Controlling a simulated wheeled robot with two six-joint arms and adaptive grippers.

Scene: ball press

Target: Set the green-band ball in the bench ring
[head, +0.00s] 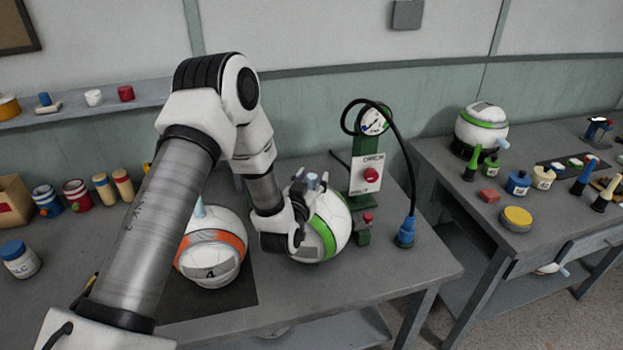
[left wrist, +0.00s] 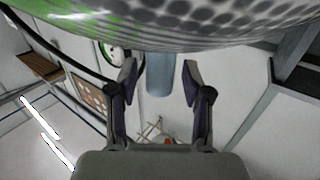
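A white ball with a green band (head: 332,222) is at the left bench's right part, in front of the green gauge stand. Its pale blue stem (head: 313,181) points up. My left gripper (head: 300,212) is at the ball's left side and hides part of it. In the left wrist view the two fingers (left wrist: 158,85) are spread either side of the blue-grey stem (left wrist: 158,72), with a gap on each side; the ball (left wrist: 200,25) fills the top. A second green-band ball (head: 482,127) sits on the right bench. I cannot make out a ring. My right gripper is out of view.
An orange-band ball (head: 212,250) is left of the gripper on a dark mat (head: 240,290). The gauge stand (head: 366,165) has a black hose ending at a blue fitting (head: 405,232). Jars stand at left; tools and pots crowd the right bench (head: 450,165). A gap separates the benches.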

